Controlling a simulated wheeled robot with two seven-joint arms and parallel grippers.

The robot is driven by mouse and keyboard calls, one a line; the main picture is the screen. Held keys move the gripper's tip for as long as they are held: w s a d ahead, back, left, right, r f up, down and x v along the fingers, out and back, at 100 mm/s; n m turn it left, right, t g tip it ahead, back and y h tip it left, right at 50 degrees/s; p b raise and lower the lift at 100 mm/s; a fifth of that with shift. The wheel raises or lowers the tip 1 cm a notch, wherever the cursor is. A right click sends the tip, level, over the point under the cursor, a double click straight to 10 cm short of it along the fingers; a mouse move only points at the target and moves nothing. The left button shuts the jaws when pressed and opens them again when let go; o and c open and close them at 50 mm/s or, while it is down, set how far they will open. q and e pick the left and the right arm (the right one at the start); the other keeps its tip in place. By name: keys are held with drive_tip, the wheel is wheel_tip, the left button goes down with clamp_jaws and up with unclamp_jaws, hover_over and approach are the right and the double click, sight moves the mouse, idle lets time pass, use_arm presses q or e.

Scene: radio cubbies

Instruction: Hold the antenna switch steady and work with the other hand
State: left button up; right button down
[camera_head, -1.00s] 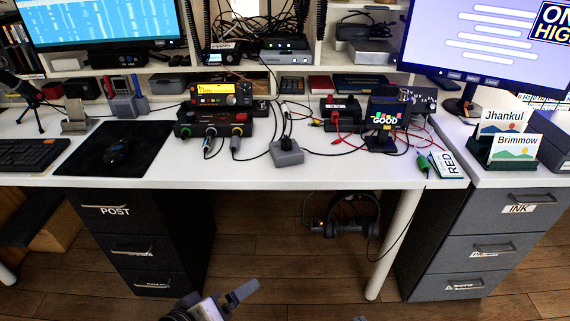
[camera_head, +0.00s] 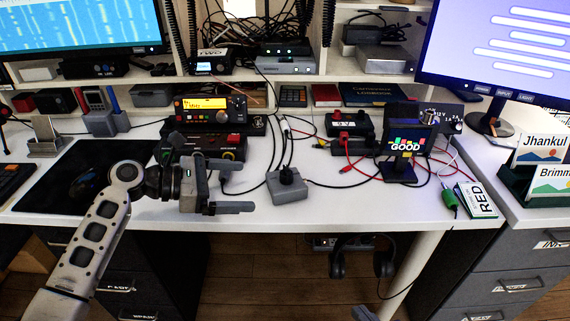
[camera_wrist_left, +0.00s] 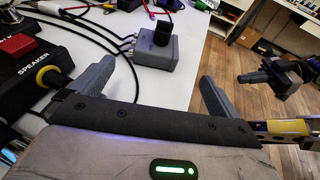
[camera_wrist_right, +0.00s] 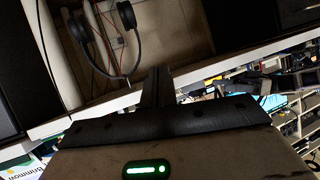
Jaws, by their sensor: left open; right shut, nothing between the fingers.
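The antenna switch appears to be the small grey box (camera_head: 290,188) with a black knob on top and cables entering its back. It sits on the white desk near the front edge, and also shows in the left wrist view (camera_wrist_left: 153,54). My left gripper (camera_head: 240,187) is open and empty, to the left of the box and apart from it. Its two fingers (camera_wrist_left: 156,72) spread at the desk edge in the left wrist view. My right gripper (camera_wrist_right: 158,75) is shut and empty, low in front of the desk; only a sliver (camera_head: 363,314) shows at the head view's bottom edge.
A radio with a yellow display (camera_head: 205,108) stands behind my left gripper on a dark speaker box (camera_head: 215,146). Red and black leads run to a power unit (camera_head: 350,135). A small GOOD screen (camera_head: 405,146) stands right. Headphones (camera_head: 360,258) hang under the desk.

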sight(275, 182)
use_arm(q)
drive_tip(key=shift+w, duration=0.35)
drive_tip(key=shift+w+d+b, duration=0.15)
drive_tip(key=shift+d+b, duration=0.05)
drive_tip(key=shift+b, duration=0.1)
drive_tip(key=b+x, duration=0.4)
drive_tip(key=x, duration=0.1)
drive_tip(key=shift+d+f, duration=0.2)
drive_tip(key=shift+d, duration=0.05)
drive_tip(key=x, duration=0.1)
drive_tip(key=p+x, duration=0.1)
drive_tip(key=shift+d+r, duration=0.15)
drive_tip(key=shift+d, duration=0.3)
drive_tip(key=shift+w+d, duration=0.15)
drive_tip(key=shift+d, duration=0.1)
drive_tip(key=shift+w+d+f, duration=0.1)
drive_tip(key=shift+d+f, duration=0.15)
drive_tip(key=shift+f, duration=0.05)
use_arm(e)
drive_tip(key=shift+g, duration=0.4)
drive_tip(key=f, duration=0.3)
drive_tip(key=a+f, duration=0.1)
drive_tip(key=shift+w+f, duration=0.25)
drive_tip(key=shift+f, duration=0.1)
use_arm(q)
drive_tip(key=shift+c, duration=0.3)
